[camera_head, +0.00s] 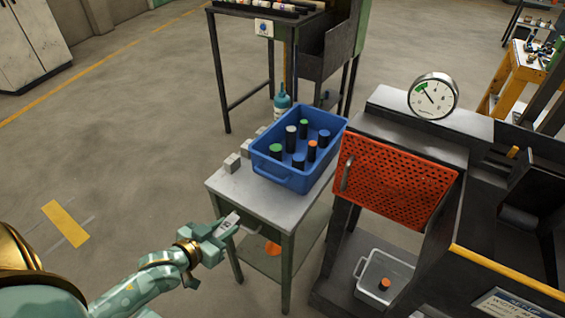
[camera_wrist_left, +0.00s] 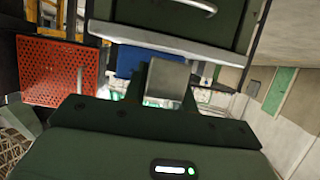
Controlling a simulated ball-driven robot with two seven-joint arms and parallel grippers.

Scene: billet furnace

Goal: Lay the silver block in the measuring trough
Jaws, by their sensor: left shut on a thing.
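My left gripper (camera_head: 224,231) is shut on the silver block (camera_head: 229,223), in front of the left side of the grey-topped table (camera_head: 226,184). The silver block also shows in the left wrist view (camera_wrist_left: 168,79), sticking out beyond the dark gripper body. Several similar grey blocks stand on the table's left edge, such as a near block (camera_head: 232,163). I cannot make out for certain which thing is the measuring trough. My right gripper is not in view.
A blue bin (camera_head: 283,178) with several colour-topped cylinders stands on the table. Right of it is a dark machine with an orange perforated guard (camera_head: 395,180) and a dial gauge (camera_head: 433,97). A grey tray (camera_head: 366,290) sits low below the guard. Floor at left is clear.

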